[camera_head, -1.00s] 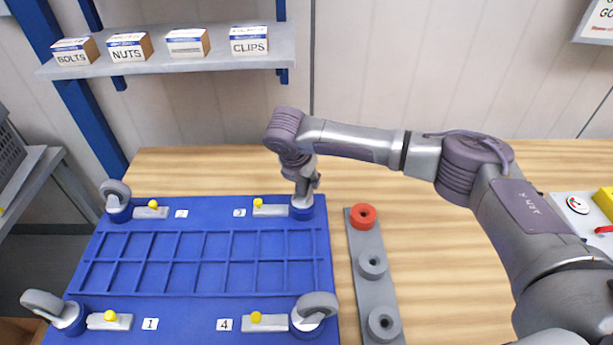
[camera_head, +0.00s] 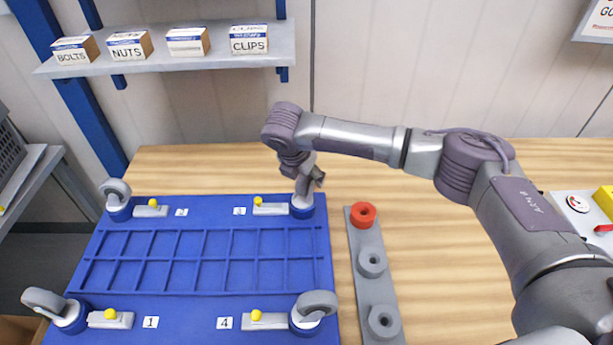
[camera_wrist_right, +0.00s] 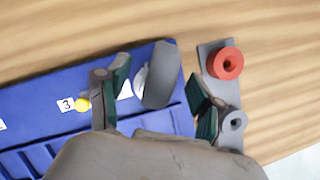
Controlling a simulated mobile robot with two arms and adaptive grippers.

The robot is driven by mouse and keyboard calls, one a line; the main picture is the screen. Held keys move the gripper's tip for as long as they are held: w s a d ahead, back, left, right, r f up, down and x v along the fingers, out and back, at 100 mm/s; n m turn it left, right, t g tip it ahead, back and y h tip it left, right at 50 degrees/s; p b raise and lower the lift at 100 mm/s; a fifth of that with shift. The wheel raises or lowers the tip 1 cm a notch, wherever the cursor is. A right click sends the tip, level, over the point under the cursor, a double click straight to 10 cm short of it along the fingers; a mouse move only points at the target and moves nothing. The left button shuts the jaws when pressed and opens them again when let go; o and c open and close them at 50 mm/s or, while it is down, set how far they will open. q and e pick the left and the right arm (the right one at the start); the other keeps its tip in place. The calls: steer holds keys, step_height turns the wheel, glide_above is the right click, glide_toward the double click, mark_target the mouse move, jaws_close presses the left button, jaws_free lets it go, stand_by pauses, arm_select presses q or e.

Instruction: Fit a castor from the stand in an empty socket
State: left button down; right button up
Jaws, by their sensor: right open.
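The blue tote base (camera_head: 220,220) lies on the bench with a socket near each corner. Grey-wheeled castors sit in the corners by label 1 (camera_head: 42,302), label 2 (camera_head: 116,190) and label 4 (camera_head: 316,306). In the right wrist view, another castor wheel (camera_wrist_right: 163,78) stands at the corner by label 3 (camera_wrist_right: 66,104). My right gripper (camera_wrist_right: 158,82) is open around it, one finger on each side; the head view shows the gripper (camera_head: 309,177) above that corner, largely hiding the castor. The grey stand (camera_head: 358,240) holds no castors. My left gripper is out of view.
A red ring (camera_head: 363,215) and two grey rings (camera_head: 372,263) are on the stand. Levers with yellow knobs (camera_head: 257,315) lie beside the sockets. A shelf (camera_head: 170,63) with small boxes is behind. Bare bench lies right of the stand.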

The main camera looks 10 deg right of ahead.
steer(key=v, duration=1)
steer(key=shift+s+r, duration=0.2)
steer(key=shift+r, duration=0.1)
steer(key=shift+f, duration=0.1)
